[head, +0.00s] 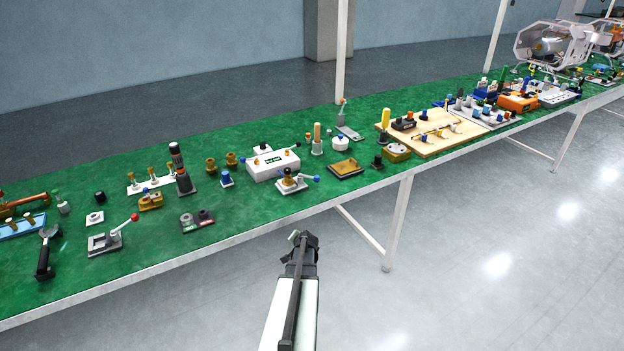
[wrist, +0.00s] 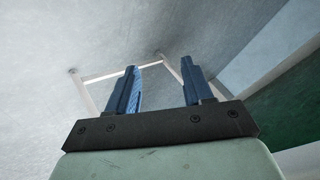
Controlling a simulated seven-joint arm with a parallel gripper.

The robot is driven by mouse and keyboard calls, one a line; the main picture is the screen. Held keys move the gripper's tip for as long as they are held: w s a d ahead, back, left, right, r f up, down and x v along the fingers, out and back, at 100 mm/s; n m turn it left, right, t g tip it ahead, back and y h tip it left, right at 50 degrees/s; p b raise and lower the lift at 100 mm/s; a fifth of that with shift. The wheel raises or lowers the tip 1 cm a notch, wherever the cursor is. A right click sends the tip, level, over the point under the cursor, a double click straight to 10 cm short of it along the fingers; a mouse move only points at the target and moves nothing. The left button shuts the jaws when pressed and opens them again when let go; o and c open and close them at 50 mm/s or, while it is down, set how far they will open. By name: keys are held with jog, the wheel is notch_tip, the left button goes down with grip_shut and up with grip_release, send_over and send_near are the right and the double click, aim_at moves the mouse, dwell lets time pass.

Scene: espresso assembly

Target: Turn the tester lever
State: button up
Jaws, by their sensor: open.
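A small station with a pale base (head: 291,187) stands near the front edge of the green bench in the head view. It carries a brass-coloured part and a lever with a blue knob (head: 316,179) pointing right. Just behind it is a white box (head: 262,171) with a dark green label, perhaps part of the tester; I cannot tell for sure. My gripper (head: 303,238) is in front of the bench edge, apart from the lever and the box. In the wrist view my gripper (wrist: 159,72) shows two blue fingers spread apart with nothing between them.
The green bench (head: 240,215) is crowded with fixtures. A red-knobbed lever clamp (head: 107,242) and a black-handled tool (head: 45,256) stand at left. A brown tray (head: 345,168) lies right of the blue-knobbed lever. Bench legs (head: 398,222) stand below; the floor in front is clear.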

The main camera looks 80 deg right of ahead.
jog(key=s+d+r+m+g+h, duration=0.1)
jog(key=s+d+r+m, duration=0.3)
jog(key=s, duration=0.6)
jog(key=s+d+r+m+g+h, duration=0.15)
jog(key=s+d+r, duration=0.3)
jog(key=s, duration=0.55)
jog(key=s+d+r+m+h, duration=0.1)
jog(key=s+d+r+m, duration=0.25)
jog(key=s+d, duration=0.45)
jog(key=w+a+r+m+t+y, duration=0.1)
jog(key=r+t, duration=0.1)
jog(key=w+a+r+m+t+y, duration=0.1)
jog(key=w+r+t, duration=0.1)
jog(key=t, duration=0.1)
jog(key=w+a+r+m+t+y, duration=0.1)
jog(key=w+r+t, duration=0.1)
jog(key=r+t, duration=0.1)
jog(key=shift+a+m+t, duration=0.15)
jog(key=shift+m+t, duration=0.1)
jog(key=shift+m, duration=0.15)
jog(key=m+t+y, duration=0.2)
jog(key=m+t, duration=0.4)
jog(key=t, duration=0.1)
send_near(312, 178)
jog(key=x, duration=1)
jog(key=shift+w+d+f, duration=0.1)
jog(key=shift+d+f, duration=0.1)
jog(key=shift+d, duration=0.1)
jog(key=shift+c, duration=0.2)
grip_shut()
